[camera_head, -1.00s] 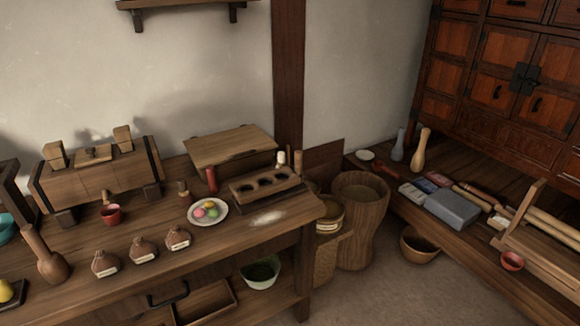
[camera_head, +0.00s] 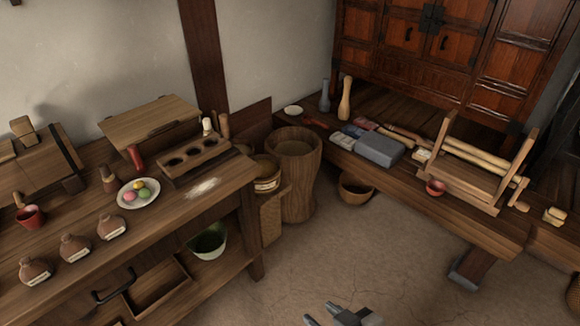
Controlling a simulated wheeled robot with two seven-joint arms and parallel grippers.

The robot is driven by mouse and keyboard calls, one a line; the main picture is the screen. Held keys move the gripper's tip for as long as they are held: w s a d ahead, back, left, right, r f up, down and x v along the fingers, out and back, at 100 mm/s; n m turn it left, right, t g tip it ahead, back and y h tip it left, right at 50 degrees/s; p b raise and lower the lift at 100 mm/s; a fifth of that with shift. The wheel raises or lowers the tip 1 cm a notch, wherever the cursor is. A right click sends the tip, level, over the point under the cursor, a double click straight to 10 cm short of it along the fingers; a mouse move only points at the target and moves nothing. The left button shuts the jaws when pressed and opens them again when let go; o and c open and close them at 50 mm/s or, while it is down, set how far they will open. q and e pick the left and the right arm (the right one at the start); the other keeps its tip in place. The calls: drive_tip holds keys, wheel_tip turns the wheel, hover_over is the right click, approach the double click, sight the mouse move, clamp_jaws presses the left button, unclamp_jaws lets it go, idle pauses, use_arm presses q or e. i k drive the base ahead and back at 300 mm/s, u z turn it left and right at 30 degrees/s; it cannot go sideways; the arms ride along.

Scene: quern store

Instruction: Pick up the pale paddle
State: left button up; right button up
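I cannot single out the pale paddle for certain. Pale wooden pieces that show are an upright club-shaped one (camera_head: 344,100) at the back of the low bench, and long pale rods (camera_head: 482,160) lying through the wooden frame at the right. My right gripper (camera_head: 321,312) shows at the bottom edge, over the floor, with its fingers apart and nothing seen between them. It is well short of the bench. Only a small tip at the bottom left edge may be my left gripper (camera_head: 116,322); the rest is out of frame.
The low bench (camera_head: 440,212) holds a grey box (camera_head: 379,150), a red cup (camera_head: 435,187) and a wooden frame (camera_head: 470,188). The floor ahead is clear.

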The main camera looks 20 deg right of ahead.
sight(213, 114)
drive_tip(key=z, duration=1.35)
drive_tip(key=i, duration=2.65)
drive_tip(key=u, duration=3.65)
drive_tip(key=i, duration=0.5)
drive_tip(key=u, duration=0.05)
